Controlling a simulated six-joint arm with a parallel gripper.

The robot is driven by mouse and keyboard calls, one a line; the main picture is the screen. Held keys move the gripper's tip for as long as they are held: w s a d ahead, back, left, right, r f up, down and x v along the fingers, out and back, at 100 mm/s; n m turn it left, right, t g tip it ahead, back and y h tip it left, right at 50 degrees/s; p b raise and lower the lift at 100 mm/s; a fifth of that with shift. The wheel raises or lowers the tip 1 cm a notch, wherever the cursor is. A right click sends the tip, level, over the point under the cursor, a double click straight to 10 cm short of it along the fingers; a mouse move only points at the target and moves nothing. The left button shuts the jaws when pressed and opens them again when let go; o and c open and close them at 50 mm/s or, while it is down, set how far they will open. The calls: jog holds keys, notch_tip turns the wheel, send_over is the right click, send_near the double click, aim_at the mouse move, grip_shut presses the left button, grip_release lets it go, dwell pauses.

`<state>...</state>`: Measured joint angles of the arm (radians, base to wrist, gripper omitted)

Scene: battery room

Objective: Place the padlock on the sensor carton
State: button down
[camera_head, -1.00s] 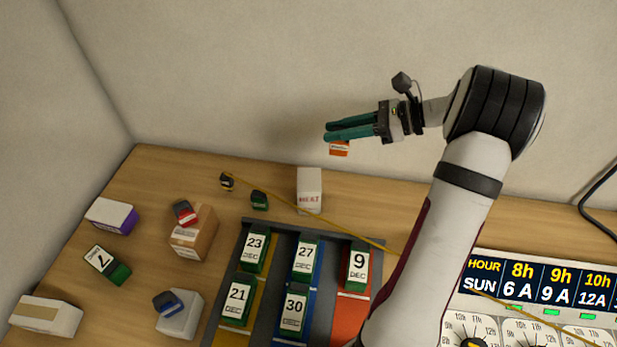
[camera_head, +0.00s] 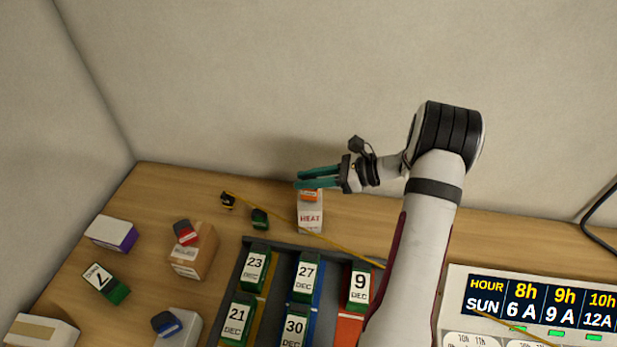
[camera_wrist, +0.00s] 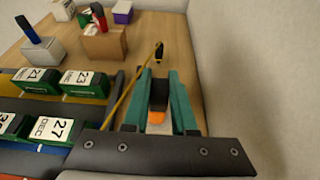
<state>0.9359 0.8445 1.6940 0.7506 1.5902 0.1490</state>
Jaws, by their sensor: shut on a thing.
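My gripper (camera_head: 300,179) is shut on an orange padlock (camera_head: 309,195), whose orange body shows just below the teal fingers. In the wrist view the padlock (camera_wrist: 157,117) sits between the two fingers (camera_wrist: 162,85), with a dark part beyond the orange. A white carton marked HEAT (camera_head: 310,217) stands upright at the back of the table, and I take it as the sensor carton. The padlock is at the carton's top in the head view. I cannot tell whether it touches. The carton is not clearly seen in the wrist view.
A red padlock (camera_head: 185,232) lies on a brown carton (camera_head: 190,262). A blue padlock (camera_head: 166,323) lies on a white carton (camera_head: 187,332). A thin yellow cord (camera_head: 275,218) passes by the HEAT carton. A dark tray (camera_head: 333,248) with several green dated blocks is in front.

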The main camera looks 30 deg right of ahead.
jog(key=c, duration=0.7)
grip_release()
